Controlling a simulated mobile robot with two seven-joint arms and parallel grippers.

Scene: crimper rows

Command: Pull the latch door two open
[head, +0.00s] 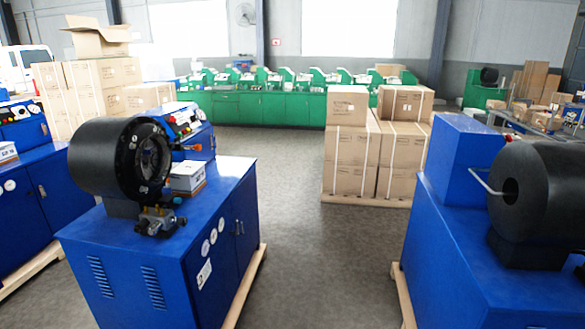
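A blue crimper cabinet (130,240) stands at the left with a black round crimping head (115,158) on top. Two closed doors (236,227) with small handles near their meeting edge show on its right side. Another blue cabinet (450,265) stands at the right under a large black cylinder (545,205); a thin pale rod sticks out beside the cylinder. I see no label that tells which door is latch door two. Neither of my grippers shows.
A grey floor aisle (320,255) runs free between the cabinets. Strapped cardboard boxes (355,160) on a pallet stand ahead. Wooden pallet edges (248,285) jut out under the cabinets. Green benches (260,108) line the back; more boxes (90,90) stand at the left.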

